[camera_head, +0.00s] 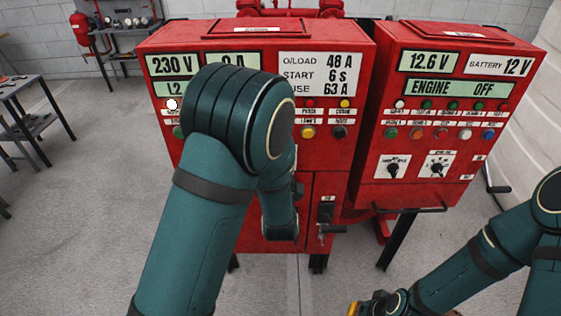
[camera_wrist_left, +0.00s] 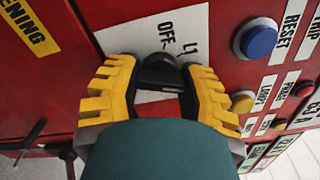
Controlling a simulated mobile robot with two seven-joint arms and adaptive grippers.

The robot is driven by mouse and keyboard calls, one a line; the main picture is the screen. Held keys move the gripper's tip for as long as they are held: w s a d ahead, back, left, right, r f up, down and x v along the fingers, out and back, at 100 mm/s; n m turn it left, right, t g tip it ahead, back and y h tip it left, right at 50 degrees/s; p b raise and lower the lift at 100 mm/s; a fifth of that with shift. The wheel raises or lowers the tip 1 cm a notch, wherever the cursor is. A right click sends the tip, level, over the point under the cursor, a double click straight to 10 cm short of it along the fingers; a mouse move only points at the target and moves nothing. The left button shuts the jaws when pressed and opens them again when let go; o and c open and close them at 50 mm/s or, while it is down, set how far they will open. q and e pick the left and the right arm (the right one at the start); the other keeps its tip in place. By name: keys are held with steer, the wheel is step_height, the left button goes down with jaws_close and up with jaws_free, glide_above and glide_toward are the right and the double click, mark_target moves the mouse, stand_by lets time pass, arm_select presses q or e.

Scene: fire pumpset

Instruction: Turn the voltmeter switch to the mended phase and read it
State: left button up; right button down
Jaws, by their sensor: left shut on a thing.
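The voltmeter display (camera_head: 171,65) on the left red cabinet reads 230 V, with L2 on the plate (camera_head: 175,87) below it. In the left wrist view, the yellow fingers of my left gripper (camera_wrist_left: 157,88) are shut on a black switch knob (camera_wrist_left: 157,70). Its white plate (camera_wrist_left: 130,40) shows L1 and OFF; other marks are hidden. In the head view my left arm covers the knob and my left gripper. My right gripper (camera_head: 372,306) shows only partly at the bottom edge, away from the cabinets, and its fingers are cut off.
The right red cabinet (camera_head: 450,110) shows 12.6 V and ENGINE OFF, with lamps, buttons and two rotary switches. A blue reset button (camera_wrist_left: 257,40) and a yellow button (camera_wrist_left: 242,101) sit close to my left fingers. A workbench (camera_head: 30,110) stands far left. Floor in front is clear.

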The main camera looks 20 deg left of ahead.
arm_select(q)
steer(key=shift+w+r, duration=0.1)
steer(key=shift+r, duration=0.1)
steer(key=o, duration=1.2)
steer(key=shift+f, duration=0.1)
steer(key=v, duration=0.7)
steer(key=shift+s, duration=0.3)
